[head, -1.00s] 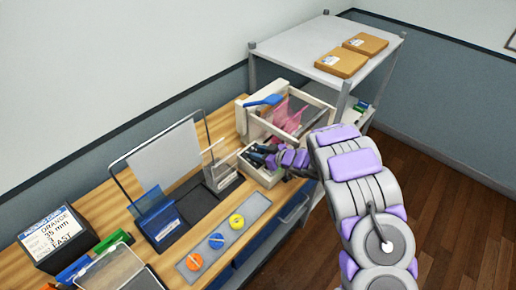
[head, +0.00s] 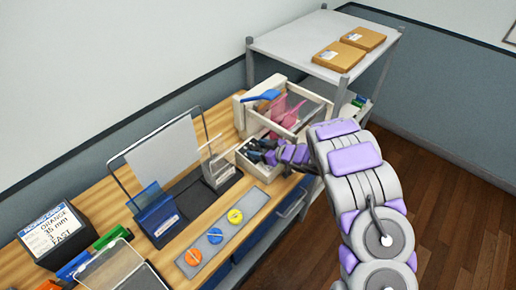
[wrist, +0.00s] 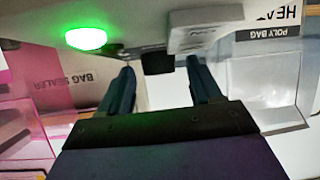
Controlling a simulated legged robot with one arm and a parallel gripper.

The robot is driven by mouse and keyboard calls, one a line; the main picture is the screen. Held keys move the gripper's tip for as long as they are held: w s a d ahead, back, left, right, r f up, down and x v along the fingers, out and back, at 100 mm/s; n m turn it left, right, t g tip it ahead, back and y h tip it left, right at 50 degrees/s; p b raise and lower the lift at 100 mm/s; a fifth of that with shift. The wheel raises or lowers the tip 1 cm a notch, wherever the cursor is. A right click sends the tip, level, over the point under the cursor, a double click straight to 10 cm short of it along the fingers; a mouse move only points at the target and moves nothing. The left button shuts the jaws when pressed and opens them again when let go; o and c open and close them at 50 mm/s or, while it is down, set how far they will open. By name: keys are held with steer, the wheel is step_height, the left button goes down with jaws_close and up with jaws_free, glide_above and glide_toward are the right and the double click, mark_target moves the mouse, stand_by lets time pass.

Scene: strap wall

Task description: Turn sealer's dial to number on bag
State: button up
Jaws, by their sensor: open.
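My gripper (head: 258,152) is in front of the off-white bench unit (head: 242,118), at its small open-topped bin (head: 241,160). In the wrist view my gripper (wrist: 160,66) is open, with its two dark fingers apart. Inverted "BAG SEALER" lettering (wrist: 78,79) shows left of the fingers, on a pale surface. A green lit lamp (wrist: 86,39) glows above it. A small dark block (wrist: 158,63) appears between the fingertips, with a pale block (wrist: 198,30) above right. I cannot tell whether either is the dial. No number on a bag is legible.
Pink scoops (head: 287,112) and a blue scoop (head: 262,96) are at the unit. A grey strip (head: 213,236) carries orange, blue and yellow knobs. A black box with a printed label (head: 52,232) stands left. A shelf rack (head: 300,48) with parcels is behind right.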

steer(key=p+v, duration=0.1)
steer(key=v, duration=1.6)
steer(key=shift+w, duration=0.1)
steer(key=s+a+f+m+t+h+b, duration=0.1)
steer(key=s+a+m+t+h, duration=0.1)
steer(key=a+m+t+h, duration=0.1)
steer(key=a+m, duration=0.1)
steer(key=a, duration=0.1)
steer(key=shift+a+f, duration=0.25)
steer(key=shift+a, duration=0.1)
steer(key=shift+b, duration=0.55)
